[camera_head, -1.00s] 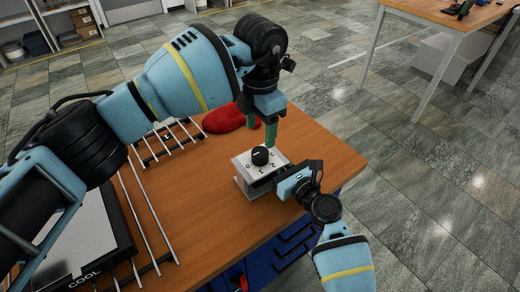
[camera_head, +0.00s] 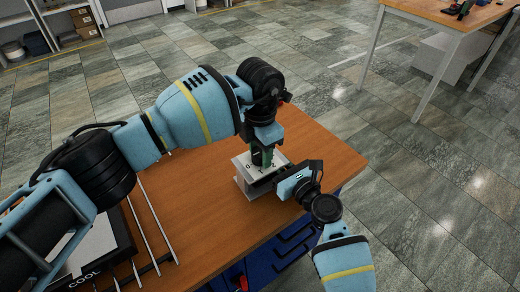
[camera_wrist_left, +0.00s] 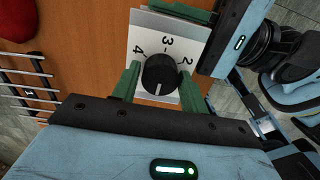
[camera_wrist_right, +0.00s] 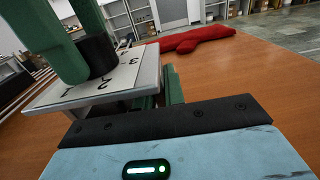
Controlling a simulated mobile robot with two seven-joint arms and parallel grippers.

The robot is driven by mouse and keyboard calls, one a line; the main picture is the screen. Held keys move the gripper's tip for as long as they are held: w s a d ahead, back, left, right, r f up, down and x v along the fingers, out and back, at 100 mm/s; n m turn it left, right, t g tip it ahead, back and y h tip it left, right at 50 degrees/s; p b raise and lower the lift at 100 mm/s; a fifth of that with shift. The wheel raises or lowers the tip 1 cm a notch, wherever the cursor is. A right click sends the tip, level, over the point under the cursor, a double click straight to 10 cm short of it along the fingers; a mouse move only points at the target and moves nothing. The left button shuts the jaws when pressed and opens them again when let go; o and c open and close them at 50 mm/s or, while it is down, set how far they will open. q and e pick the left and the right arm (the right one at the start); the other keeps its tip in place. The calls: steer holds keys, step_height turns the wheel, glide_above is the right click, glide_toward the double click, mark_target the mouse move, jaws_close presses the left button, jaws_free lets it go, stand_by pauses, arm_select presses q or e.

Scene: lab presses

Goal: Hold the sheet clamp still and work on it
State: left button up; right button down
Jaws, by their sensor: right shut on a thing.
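The sheet clamp (camera_head: 242,172) is a small light-grey block with a white numbered top at the table's right edge. Its black knob (camera_wrist_left: 160,73) has a white line and numbers around it. My left gripper (camera_head: 262,160) comes down from above, with its green fingers on either side of the knob, open with slight gaps. It hides most of the knob in the head view. My right gripper (camera_head: 277,182) is shut on the clamp from its right side. The right wrist view shows the white plate (camera_wrist_right: 100,88) just beyond the right gripper's fingers, which are partly hidden.
A red cloth-like thing (camera_wrist_right: 195,40) lies on the wooden table (camera_head: 215,225) behind the clamp. A rack of metal rods (camera_head: 150,225) and a device marked COOL (camera_head: 92,272) stand at the left. Bare table lies between the rack and clamp.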

arm_select(q)
steer(key=c, duration=0.6)
steer(key=shift+n, duration=0.4)
steer(key=n, duration=0.5)
steer(key=shift+n, duration=0.3)
steer(key=n, duration=0.5)
steer(key=shift+n, duration=0.4)
steer(key=o, duration=1)
